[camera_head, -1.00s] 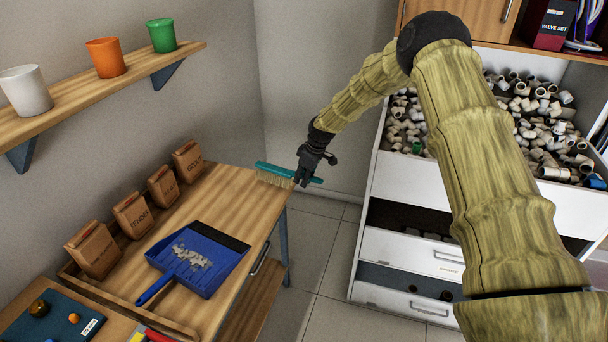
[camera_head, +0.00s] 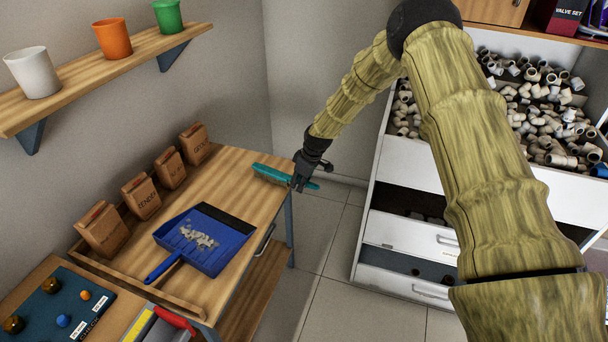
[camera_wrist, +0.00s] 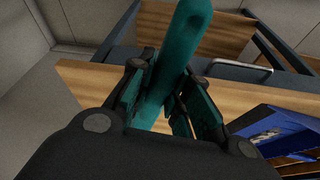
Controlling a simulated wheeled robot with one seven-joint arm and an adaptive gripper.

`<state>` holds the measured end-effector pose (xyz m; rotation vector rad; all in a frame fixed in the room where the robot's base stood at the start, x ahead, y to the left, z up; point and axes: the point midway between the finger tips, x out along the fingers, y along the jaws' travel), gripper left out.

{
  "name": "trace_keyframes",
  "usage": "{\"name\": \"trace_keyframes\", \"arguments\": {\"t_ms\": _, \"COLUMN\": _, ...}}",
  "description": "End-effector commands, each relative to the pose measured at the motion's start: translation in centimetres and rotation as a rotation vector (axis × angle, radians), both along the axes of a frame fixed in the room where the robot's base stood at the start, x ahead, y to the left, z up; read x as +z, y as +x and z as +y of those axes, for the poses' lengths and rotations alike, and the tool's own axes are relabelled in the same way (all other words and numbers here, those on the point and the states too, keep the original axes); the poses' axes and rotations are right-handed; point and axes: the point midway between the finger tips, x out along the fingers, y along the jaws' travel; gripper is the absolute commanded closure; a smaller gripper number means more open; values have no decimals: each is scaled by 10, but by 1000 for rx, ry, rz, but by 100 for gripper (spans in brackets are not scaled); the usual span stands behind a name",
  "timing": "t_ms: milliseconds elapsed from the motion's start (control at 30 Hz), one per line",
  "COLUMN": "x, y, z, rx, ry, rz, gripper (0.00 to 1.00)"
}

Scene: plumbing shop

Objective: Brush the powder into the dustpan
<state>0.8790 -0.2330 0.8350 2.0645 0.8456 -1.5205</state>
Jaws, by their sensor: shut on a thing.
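The teal brush (camera_head: 270,173) is at the far right corner of the wooden workbench. My gripper (camera_head: 302,182) is shut on its handle. In the wrist view the handle (camera_wrist: 180,50) passes between the fingers; the bristles do not show there. In the head view I cannot clearly tell whether the brush touches the bench top. The blue dustpan (camera_head: 220,257) lies on the bench, with its dark lip toward the far right and its handle toward the near left. Pale grey-white powder lumps (camera_head: 198,237) lie in the pan. My gripper is beyond the dustpan, apart from it.
Several brown paper bags (camera_head: 141,196) stand along the wall edge of the bench (camera_head: 233,181). A shelf with three cups (camera_head: 113,40) hangs above. A drawer cabinet (camera_head: 402,233) with pipe fittings stands to the right. The bench top between brush and dustpan looks clear.

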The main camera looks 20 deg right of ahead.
Motion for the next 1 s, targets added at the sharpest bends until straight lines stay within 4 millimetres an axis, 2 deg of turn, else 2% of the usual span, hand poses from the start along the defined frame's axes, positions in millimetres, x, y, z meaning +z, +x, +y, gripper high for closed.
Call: {"name": "trace_keyframes", "arguments": {"t_ms": 1000, "x": 1, "y": -76, "z": 78, "rx": 3, "ry": 0, "rz": 4, "gripper": 100}}
